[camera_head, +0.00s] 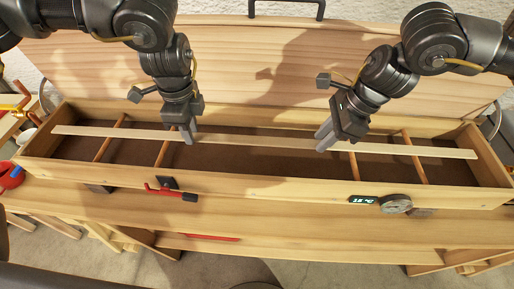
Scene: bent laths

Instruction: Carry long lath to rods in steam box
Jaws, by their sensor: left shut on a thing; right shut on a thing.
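The long lath (260,143) is a thin pale wooden strip stretching nearly the full length inside the open steam box (270,193). Several wooden rods cross the box's dark floor, including one (109,139) at the left and one (414,158) at the right. The lath passes over the rods; I cannot tell whether it touches them. My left gripper (189,138) is shut on the lath left of its middle. My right gripper (324,145) is shut on the lath right of its middle. The fingers hide small parts of the lath.
The box's lid (240,68) stands open behind it, with a dark handle (287,8) on top. A red-handled latch (170,189), a dial gauge (396,204) and a small display (363,200) are on the front wall. A red strip (212,238) lies on the bench below.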

